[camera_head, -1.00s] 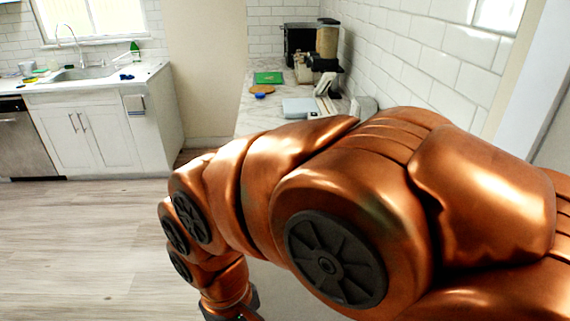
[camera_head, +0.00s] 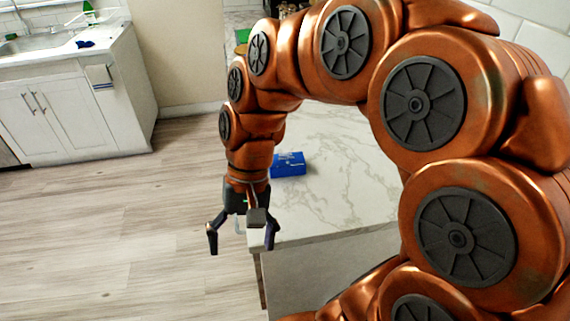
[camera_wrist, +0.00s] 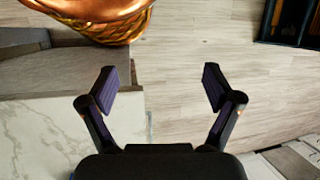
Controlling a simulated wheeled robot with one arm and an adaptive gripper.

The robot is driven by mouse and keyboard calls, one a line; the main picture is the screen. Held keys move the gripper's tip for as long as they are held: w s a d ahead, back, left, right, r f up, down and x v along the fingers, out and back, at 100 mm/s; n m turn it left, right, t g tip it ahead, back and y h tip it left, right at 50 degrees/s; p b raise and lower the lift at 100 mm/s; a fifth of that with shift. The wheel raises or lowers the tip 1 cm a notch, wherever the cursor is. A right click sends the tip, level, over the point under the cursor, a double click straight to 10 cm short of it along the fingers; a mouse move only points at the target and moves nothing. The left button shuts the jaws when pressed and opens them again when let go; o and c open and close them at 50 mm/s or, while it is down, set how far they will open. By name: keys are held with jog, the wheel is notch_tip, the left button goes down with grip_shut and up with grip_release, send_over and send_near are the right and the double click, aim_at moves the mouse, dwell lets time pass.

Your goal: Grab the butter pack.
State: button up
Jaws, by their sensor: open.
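A blue box with small white lettering, which looks like the butter pack (camera_head: 289,168), lies on the pale marble counter (camera_head: 335,195) in the head view, just right of my wrist. My gripper (camera_head: 241,248) hangs pointing down with its fingers spread apart and nothing between them. It is nearer the camera than the box, at the counter's front left corner and partly over the floor. In the wrist view my gripper (camera_wrist: 160,85) is open above the wood floor, and the box is not seen there.
The counter around the box is mostly bare; my arm hides its right and far parts. A white sink cabinet (camera_head: 70,110) stands at the back left. Wood floor (camera_head: 120,230) lies open on the left. A dark object (camera_wrist: 290,25) is at the wrist view's top right.

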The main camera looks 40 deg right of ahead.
jog(key=w+d+r+m+y, duration=0.2)
jog(key=w+d+m+y, duration=0.15)
jog(key=w, duration=0.45)
jog(key=m+t+y, duration=0.5)
jog(key=m+t, duration=0.4)
jog(key=m, duration=0.7)
send_near(286, 159)
jog(key=shift+w+a+f, duration=0.3)
jog(key=shift+w+a, duration=0.45)
jog(key=shift+a, duration=0.05)
jog(key=shift+s+p+x, duration=0.1)
jog(key=shift+p+x, duration=0.35)
jog(key=shift+x, duration=1.5)
jog(key=shift+s+p+x, duration=0.15)
jog(key=shift+p+x, duration=0.3)
jog(key=shift+x, duration=1.5)
jog(key=shift+f, duration=0.15)
jog(key=c, duration=1.4)
jog(key=shift+c, duration=0.2)
